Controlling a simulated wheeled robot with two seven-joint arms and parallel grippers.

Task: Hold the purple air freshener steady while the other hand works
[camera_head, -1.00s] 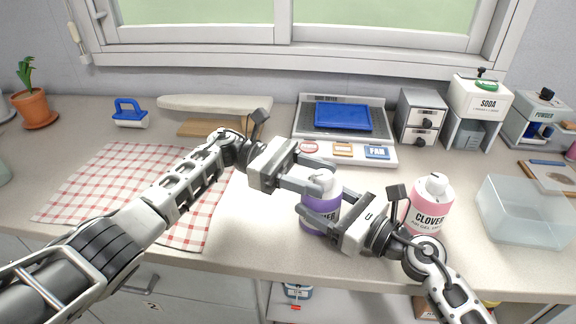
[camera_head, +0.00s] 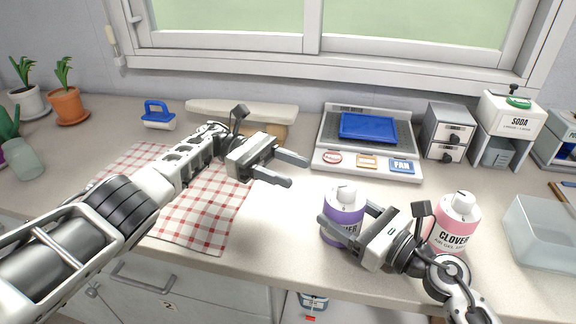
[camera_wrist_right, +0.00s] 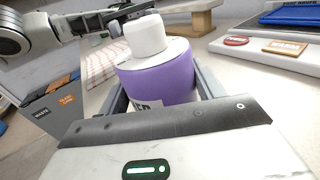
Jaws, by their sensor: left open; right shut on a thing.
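The purple air freshener (camera_head: 344,208) is an upright bottle with a white cap, standing near the counter's front edge. My right gripper (camera_head: 345,222) is shut on it, with a finger along each side of its body. In the right wrist view the purple air freshener (camera_wrist_right: 160,78) sits between the two fingers, and its white cap is on top. Part of its label is hidden by my gripper. My left gripper (camera_head: 292,170) is open and empty, up and to the left of the bottle, apart from it.
A pink CLOVER bottle (camera_head: 458,222) stands just right of my right gripper. A clear bin (camera_head: 540,235) is at the far right. A drying device with a blue tray (camera_head: 368,128) stands behind. A checked cloth (camera_head: 190,222) lies left.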

